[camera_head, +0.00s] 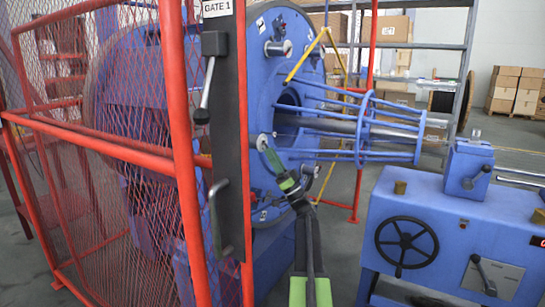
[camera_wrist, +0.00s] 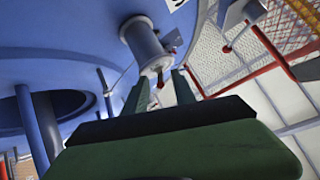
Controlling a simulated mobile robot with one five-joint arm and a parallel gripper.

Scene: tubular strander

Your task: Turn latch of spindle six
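A blue spindle with a silver end (camera_wrist: 150,50) and a small red-tipped latch pin (camera_wrist: 160,84) sticks out of the big blue disc (camera_wrist: 60,35) in the wrist view. My green gripper (camera_wrist: 160,80) is open, with one finger on each side of the red tip. I cannot tell whether the fingers touch it. In the head view my gripper (camera_head: 267,150) is at the lower left of the disc face (camera_head: 262,90), by a silver spindle end (camera_head: 262,141). No spindle number is readable, so I cannot tell which one is six.
Blue rods (camera_head: 350,125) extend right from the disc. A blue machine box (camera_head: 450,225) with a handwheel (camera_head: 403,242) stands at right.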

